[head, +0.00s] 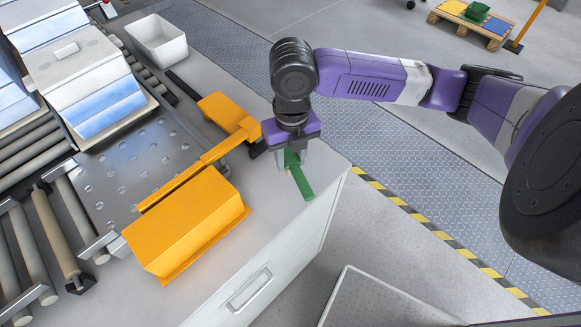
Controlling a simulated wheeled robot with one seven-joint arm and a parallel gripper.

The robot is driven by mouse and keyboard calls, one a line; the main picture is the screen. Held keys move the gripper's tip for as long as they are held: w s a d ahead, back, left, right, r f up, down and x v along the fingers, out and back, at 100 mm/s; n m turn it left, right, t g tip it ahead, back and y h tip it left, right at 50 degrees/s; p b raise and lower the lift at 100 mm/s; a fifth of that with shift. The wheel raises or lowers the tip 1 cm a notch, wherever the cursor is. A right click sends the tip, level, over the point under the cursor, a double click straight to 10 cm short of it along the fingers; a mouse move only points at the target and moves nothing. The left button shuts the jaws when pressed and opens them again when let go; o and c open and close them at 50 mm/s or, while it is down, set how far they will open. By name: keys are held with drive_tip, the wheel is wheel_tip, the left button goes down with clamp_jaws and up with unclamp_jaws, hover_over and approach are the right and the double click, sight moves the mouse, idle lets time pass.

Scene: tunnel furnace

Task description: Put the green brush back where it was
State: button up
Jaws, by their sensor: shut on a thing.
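The green brush (302,184) is in my gripper (290,165) above the right end of the grey worktop. Its green handle or body points down and to the right, past the gripper, close to the worktop edge. My gripper is shut on it, with the purple hand pointing down. The fingers partly hide the brush, and its bristles cannot be made out. I cannot tell whether the brush touches the worktop.
An orange box-shaped cover (187,222) and an orange long-handled tool (195,170) lie left of my gripper. A white bin (158,42) stands at the back. Rollers and a perforated plate (130,165) are at left. A drawer (250,288) is below the worktop.

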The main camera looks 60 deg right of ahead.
sight(291, 170)
drive_tip(key=shift+f, duration=2.5)
drive_tip(key=shift+f, duration=0.15)
drive_tip(key=o, duration=1.2)
